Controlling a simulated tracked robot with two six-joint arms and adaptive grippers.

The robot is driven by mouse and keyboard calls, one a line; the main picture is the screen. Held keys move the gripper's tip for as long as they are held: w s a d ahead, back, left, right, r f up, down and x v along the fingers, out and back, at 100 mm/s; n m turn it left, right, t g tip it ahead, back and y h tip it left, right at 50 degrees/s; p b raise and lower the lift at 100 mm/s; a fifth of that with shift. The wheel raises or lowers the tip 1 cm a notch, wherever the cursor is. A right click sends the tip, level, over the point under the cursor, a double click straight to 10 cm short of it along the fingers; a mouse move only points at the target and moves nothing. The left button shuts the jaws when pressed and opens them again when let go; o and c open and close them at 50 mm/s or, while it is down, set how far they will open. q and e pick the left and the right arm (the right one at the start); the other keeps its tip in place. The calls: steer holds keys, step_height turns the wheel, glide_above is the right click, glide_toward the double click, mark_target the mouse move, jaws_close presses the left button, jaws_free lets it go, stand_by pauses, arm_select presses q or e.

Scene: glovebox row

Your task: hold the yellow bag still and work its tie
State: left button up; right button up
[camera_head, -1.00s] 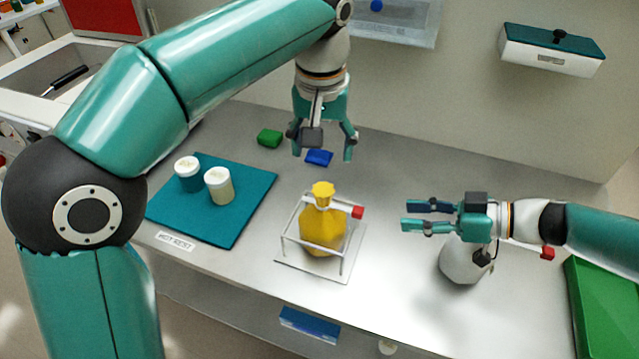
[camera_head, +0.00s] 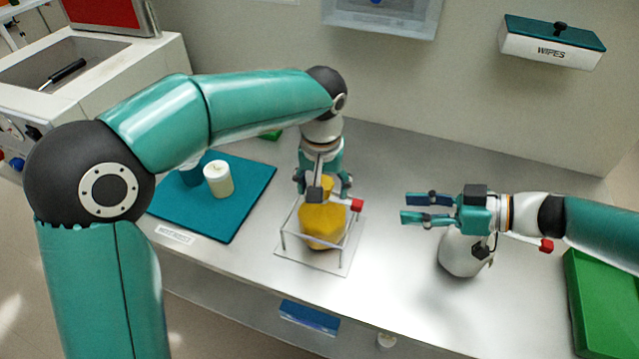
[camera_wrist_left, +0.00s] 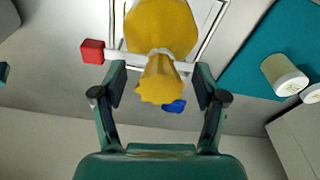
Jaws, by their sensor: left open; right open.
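The yellow bag (camera_head: 322,222) stands in a clear wire-like frame (camera_head: 283,240) on the bench. In the left wrist view the bag (camera_wrist_left: 162,28) shows a pale tie (camera_wrist_left: 160,54) round its neck, with the gathered top (camera_wrist_left: 160,82) flaring toward the camera. A red block (camera_head: 357,205) sits at the tie's side; it also shows in the left wrist view (camera_wrist_left: 92,51). My left gripper (camera_head: 322,190) is open, its fingers on either side of the bag's neck, with gaps visible. My right gripper (camera_head: 428,208) is open and empty, right of the bag.
A white round container (camera_head: 461,255) stands under my right gripper. A green tray (camera_head: 600,300) is at right. A wipes box (camera_head: 551,45) hangs on the wall.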

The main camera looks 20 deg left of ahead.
mark_target(360, 203)
arm_select(q)
jaws_close()
stand_by(0.3)
stand_by(0.8)
arm_select(e)
steer(key=shift+o, duration=0.6)
steer(key=shift+w+a+f+n+g+h, duration=0.15)
steer(key=shift+a+f+n, duration=0.25)
steer(key=shift+a, duration=1.25)
steer(key=shift+a+f+n+g+h, duration=0.1)
steer(key=shift+a+f+n, duration=0.3)
steer(key=shift+a, duration=1.2)
steer(key=shift+w+a+f+n+g+h, duration=0.15)
steer(key=shift+a+f, duration=0.4)
steer(key=shift+a, duration=1.1)
